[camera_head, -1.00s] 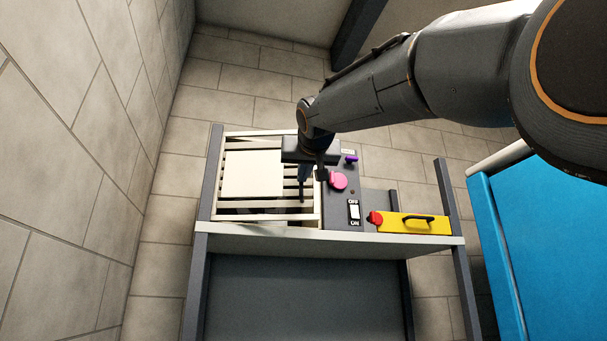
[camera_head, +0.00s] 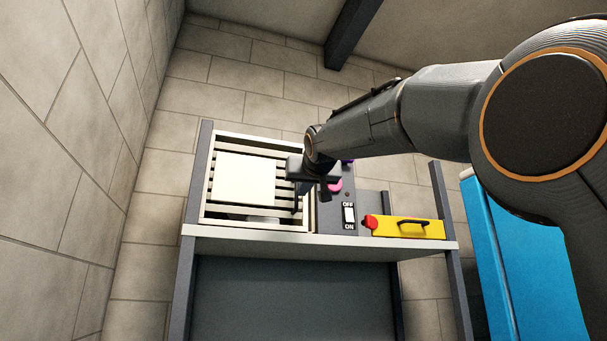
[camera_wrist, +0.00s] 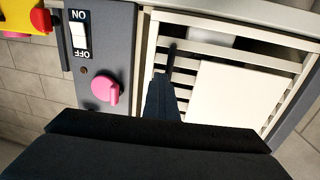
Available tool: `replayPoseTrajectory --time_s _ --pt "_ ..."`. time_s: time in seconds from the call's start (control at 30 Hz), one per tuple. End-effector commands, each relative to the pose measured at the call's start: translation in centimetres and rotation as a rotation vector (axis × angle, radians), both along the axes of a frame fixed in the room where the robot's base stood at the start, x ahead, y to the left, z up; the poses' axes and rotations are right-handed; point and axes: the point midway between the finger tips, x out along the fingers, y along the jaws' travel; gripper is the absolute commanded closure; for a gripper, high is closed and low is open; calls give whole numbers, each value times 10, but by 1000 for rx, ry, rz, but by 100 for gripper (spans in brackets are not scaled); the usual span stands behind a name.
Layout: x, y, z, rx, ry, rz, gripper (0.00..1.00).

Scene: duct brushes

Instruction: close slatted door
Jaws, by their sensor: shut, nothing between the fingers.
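The slatted door (camera_head: 284,188) is a pale barred panel with a plain cream plate (camera_head: 245,180) on it. My gripper (camera_head: 297,207) is shut and empty, pointing down at the door's right side. In the wrist view its dark finger (camera_wrist: 168,75) reaches over the slats (camera_wrist: 186,64) beside the plate (camera_wrist: 236,92). Contact is unclear.
Right of the door is a dark panel with a pink knob (camera_head: 334,185) and an ON/OFF switch (camera_head: 349,214). A yellow block (camera_head: 405,228) with a black handle and red end is farther right. Grey posts rise at the bench's sides. A blue cabinet (camera_head: 535,250) stands right.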

Motion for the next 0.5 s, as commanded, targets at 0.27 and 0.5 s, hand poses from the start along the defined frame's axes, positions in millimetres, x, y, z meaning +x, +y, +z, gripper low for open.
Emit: replayPoseTrajectory --time_s 0.27,0.5 --pt "-3 -5 2 1 -9 -2 100" --pt "-50 -24 1 2 -8 -2 100"
